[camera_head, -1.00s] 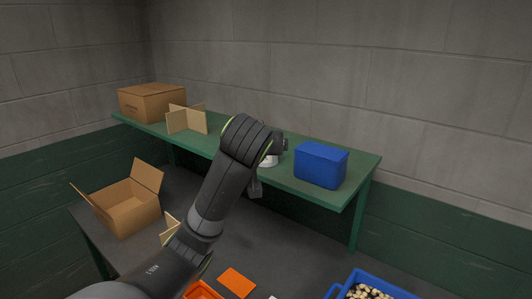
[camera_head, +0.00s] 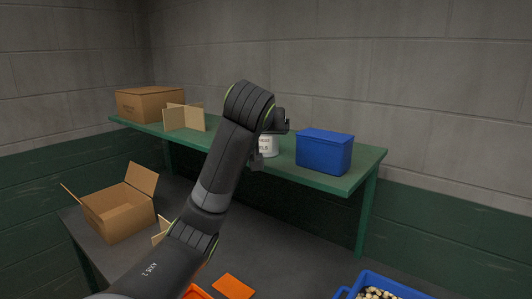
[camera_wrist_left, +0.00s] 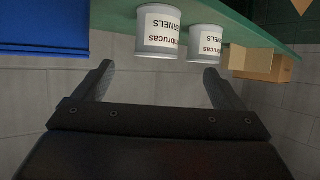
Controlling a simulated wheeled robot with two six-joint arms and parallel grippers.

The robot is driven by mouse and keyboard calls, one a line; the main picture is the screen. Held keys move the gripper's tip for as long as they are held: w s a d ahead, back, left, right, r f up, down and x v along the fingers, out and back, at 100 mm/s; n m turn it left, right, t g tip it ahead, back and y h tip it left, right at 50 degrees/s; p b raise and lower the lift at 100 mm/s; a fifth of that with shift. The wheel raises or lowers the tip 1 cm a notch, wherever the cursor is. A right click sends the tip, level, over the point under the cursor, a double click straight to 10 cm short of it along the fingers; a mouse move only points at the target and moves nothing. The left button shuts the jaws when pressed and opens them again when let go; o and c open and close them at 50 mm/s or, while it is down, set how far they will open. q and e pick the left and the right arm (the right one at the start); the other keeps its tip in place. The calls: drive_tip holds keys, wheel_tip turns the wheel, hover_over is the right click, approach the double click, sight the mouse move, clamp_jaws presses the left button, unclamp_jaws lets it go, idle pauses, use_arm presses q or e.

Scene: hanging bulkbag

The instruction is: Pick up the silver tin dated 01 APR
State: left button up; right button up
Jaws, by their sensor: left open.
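Two silver tins with white printed labels stand side by side on the green shelf; the wrist view shows them upside down. One tin (camera_wrist_left: 160,38) is in front of the open jaws of my left gripper (camera_wrist_left: 159,69), and the other tin (camera_wrist_left: 207,40) is beside it to the right. The labels show "KERNELS"; I can read no date on either. In the head view my left gripper (camera_head: 271,142) is at the shelf, and part of one tin (camera_head: 267,146) shows behind it. The jaws are empty. My right gripper is out of view.
A blue box (camera_head: 323,153) stands on the shelf right of the tins. An open carton (camera_head: 120,212) and a blue crate of pieces (camera_head: 345,293) are lower down.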

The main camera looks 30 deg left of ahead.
sight(266, 138)
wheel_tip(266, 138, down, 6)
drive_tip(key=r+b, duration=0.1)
drive_tip(key=b, duration=0.4)
use_arm(q)
drive_tip(key=p+x, duration=0.2)
drive_tip(key=x, duration=0.5)
drive_tip(key=shift+w+a, duration=0.15)
drive_tip(key=shift+a, duration=0.05)
drive_tip(key=p+x, duration=0.1)
drive_tip(key=x, duration=0.2)
drive_tip(key=p+x, duration=0.1)
drive_tip(key=shift+w+d+f+p, duration=0.2)
drive_tip(key=shift+w+f+p, duration=0.15)
drive_tip(key=shift+w+a+f, duration=0.15)
drive_tip(key=shift+w+f, duration=0.05)
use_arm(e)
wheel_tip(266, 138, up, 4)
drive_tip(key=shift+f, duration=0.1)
use_arm(q)
drive_tip(key=shift+c, duration=0.3)
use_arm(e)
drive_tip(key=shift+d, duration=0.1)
use_arm(q)
drive_tip(key=c, duration=1.1)
drive_tip(key=shift+r, duration=0.1)
